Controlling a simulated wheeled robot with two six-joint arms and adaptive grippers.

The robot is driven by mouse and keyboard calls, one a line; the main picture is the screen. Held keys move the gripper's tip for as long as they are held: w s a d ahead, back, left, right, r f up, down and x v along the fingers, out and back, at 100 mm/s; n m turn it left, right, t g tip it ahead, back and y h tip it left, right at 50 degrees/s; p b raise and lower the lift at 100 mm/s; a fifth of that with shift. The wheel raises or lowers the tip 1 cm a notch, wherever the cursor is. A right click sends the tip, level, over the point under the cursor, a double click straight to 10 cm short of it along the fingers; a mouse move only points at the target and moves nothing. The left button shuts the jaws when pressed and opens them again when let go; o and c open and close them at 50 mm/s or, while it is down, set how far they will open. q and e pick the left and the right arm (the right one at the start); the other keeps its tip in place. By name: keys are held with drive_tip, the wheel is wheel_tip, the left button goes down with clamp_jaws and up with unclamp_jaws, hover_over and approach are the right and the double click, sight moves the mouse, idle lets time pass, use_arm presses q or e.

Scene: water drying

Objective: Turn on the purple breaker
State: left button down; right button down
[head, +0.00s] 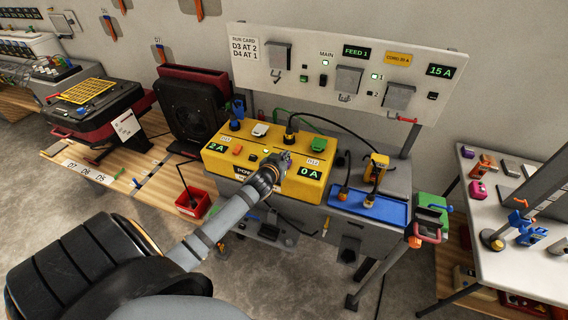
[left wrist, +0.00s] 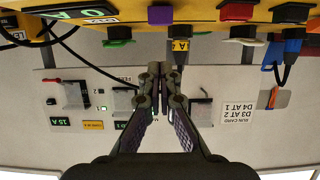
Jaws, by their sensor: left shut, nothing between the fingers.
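The purple breaker (left wrist: 161,15) shows in the left wrist view as a small purple block at the edge of the yellow power box, near the top of that upside-down picture. The yellow power box (head: 312,191) stands on the grey bench in the head view, with displays reading 2 A and 0 A. My left gripper (head: 277,160) is over the middle of this box and covers part of its top. In the left wrist view its fingers (left wrist: 160,72) are shut with nothing between them, apart from the purple block in the picture. Contact cannot be told. My right gripper is not in view.
Behind the box stands a white panel (head: 311,39) with grey covers and a FEED 1 display. Black cables and a yellow plug (head: 376,167) stand near a blue tray (head: 369,207). A red bin (head: 192,203) sits at left. A white table (head: 515,263) is at right.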

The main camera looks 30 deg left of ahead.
use_arm(q)
drive_tip(key=f, duration=0.1)
drive_tip(key=s+f, duration=0.1)
drive_tip(key=f, duration=0.1)
drive_tip(key=shift+f, duration=0.15)
drive_tip(key=shift+w, duration=0.1)
drive_tip(key=shift+s+f+b, duration=0.2)
drive_tip(key=shift+f+b, duration=0.2)
drive_tip(key=shift+f, duration=0.35)
drive_tip(key=shift+r+p, duration=1.05)
drive_tip(key=shift+r, duration=0.05)
